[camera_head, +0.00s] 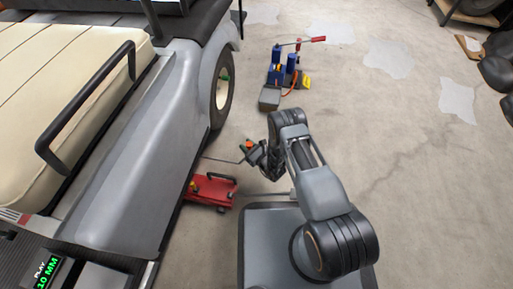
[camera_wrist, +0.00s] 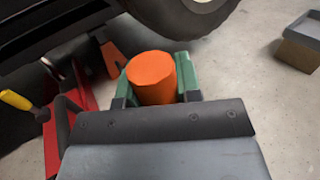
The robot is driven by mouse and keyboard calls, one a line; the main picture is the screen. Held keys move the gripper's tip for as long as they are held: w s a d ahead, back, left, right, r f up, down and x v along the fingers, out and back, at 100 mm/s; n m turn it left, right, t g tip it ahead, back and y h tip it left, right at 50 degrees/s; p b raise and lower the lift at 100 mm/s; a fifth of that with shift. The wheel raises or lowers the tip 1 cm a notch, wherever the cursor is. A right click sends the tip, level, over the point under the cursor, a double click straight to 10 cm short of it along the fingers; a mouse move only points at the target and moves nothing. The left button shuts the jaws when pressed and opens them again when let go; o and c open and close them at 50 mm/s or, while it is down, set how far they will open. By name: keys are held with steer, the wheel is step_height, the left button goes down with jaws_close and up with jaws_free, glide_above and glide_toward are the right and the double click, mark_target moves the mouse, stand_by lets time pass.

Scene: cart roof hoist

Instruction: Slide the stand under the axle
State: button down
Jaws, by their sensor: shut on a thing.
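My gripper (camera_head: 251,149) is beside the cart, between its wheel and the red jack. In the wrist view its green fingers (camera_wrist: 153,84) are shut on an upright orange cylindrical grip (camera_wrist: 152,78). A thin rod (camera_head: 222,160) runs from near my gripper toward the cart's underside in the head view. An orange angled piece (camera_wrist: 113,59), perhaps part of the stand, shows in the shadow under the cart; the rest of it is hidden. I cannot see the axle clearly. The cart's wheel (camera_head: 228,103) is above and beyond my gripper.
A red jack (camera_head: 213,190) stands at the cart's side, close to my gripper; its yellow handle (camera_wrist: 15,99) shows at left. Blue equipment (camera_head: 284,75) and a grey box (camera_head: 269,98) stand beyond. A display (camera_head: 48,272) reads "PLAY 10 MM".

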steer(key=shift+w+a, duration=0.2)
steer(key=shift+a, duration=0.35)
steer(key=shift+w+a, duration=0.15)
steer(key=shift+a, duration=0.35)
steer(key=shift+a, duration=0.1)
steer(key=c, duration=0.8)
jaws_free()
steer(key=shift+s+a, duration=0.1)
steer(key=shift+a, duration=0.05)
steer(key=shift+d, duration=0.25)
steer(key=p+v, duration=0.2)
steer(key=v, duration=0.5)
steer(key=shift+p, duration=0.35)
steer(key=shift+s, duration=0.15)
